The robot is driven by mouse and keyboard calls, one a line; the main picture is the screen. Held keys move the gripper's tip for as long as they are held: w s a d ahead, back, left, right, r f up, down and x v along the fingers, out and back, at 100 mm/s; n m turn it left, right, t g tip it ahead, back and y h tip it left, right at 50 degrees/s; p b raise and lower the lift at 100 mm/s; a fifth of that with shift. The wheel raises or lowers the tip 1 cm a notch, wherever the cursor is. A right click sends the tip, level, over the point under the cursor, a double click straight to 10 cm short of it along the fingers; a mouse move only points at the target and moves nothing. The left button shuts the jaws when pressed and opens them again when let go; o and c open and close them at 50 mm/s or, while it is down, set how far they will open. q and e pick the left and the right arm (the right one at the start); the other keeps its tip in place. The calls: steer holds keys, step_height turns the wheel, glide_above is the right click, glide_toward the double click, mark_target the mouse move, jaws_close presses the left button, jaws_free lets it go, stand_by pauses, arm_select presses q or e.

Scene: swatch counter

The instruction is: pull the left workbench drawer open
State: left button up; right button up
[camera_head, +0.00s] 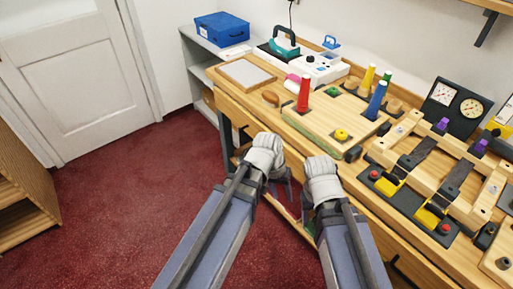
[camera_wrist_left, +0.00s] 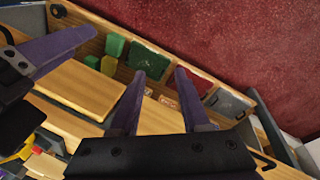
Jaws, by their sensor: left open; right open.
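The wooden workbench (camera_head: 345,187) runs along the right. Its left drawer front (camera_head: 237,108) is the wooden face below the left end of the bench top; I see no clear gap there, but my arms hide part of it. A small dark handle (camera_wrist_left: 265,160) shows at the lower right in the left wrist view. My left gripper (camera_head: 280,186) is in front of the bench edge, open and empty; its two purple fingers (camera_wrist_left: 156,85) are apart and hold no handle. My right gripper (camera_head: 309,222) is open, lower and to the right, close beside it.
A red cone (camera_head: 304,95) and a button box (camera_head: 437,218) stand on top. Red carpet (camera_head: 120,190) lies free on the left, before a white door (camera_head: 75,80).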

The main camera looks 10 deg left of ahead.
arm_select(q)
steer(key=w+a+f+n+t+h+b, duration=0.2)
steer(key=w+f+n+h+b, duration=0.1)
steer(key=w+f+b, duration=0.4)
steer(key=n+t+h+b, duration=0.4)
steer(key=n+t+b, duration=0.55)
steer(key=b, duration=0.45)
glide_toward(253, 141)
steer(key=f+x, duration=0.1)
steer(key=x, duration=0.2)
steer(key=shift+m+t, duration=0.25)
steer(key=shift+r+b+x, duration=0.1)
steer(key=shift+b+x, duration=0.3)
steer(key=shift+x, duration=1.45)
steer(key=shift+r+b+x, duration=0.15)
steer(key=shift+b+x, duration=0.25)
steer(key=shift+x, duration=1.5)
steer(key=shift+w+a, duration=0.1)
steer(key=shift+w, duration=0.05)
arm_select(e)
step_height(253, 141, down, 26)
steer(key=shift+r, duration=0.2)
arm_select(q)
jaws_close()
arm_select(e)
steer(key=shift+d, duration=0.1)
